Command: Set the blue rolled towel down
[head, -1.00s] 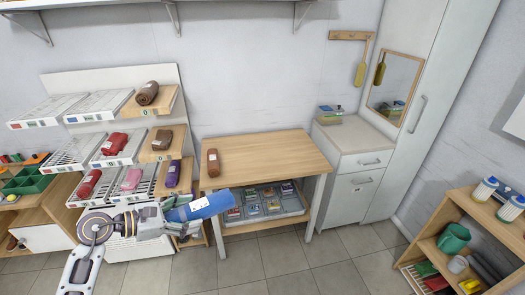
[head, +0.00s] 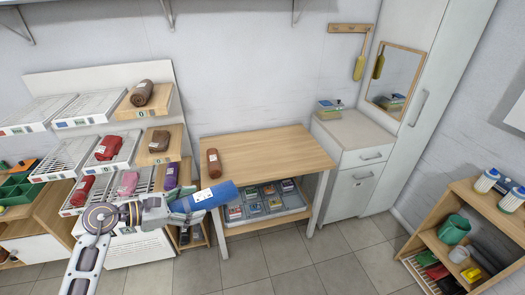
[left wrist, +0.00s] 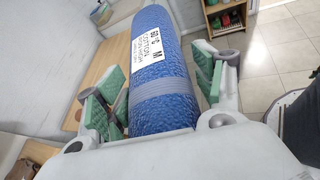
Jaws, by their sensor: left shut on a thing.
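The blue rolled towel (head: 211,195) is held in my left gripper (head: 186,205), in front of the front left corner of the wooden table (head: 285,150). In the left wrist view the towel (left wrist: 160,70) lies lengthwise between the green-padded fingers (left wrist: 155,95), with a white printed label facing up. The gripper is shut on it. In the head view the towel hides part of the table's left leg area. My right gripper is not in view.
A brown rolled towel (head: 213,163) lies near the table's left edge; the rest of the top is clear. A tray (head: 258,208) of small boxes sits on the shelf below. Slanted racks (head: 97,187) with rolled towels stand left. A white cabinet (head: 352,160) stands right.

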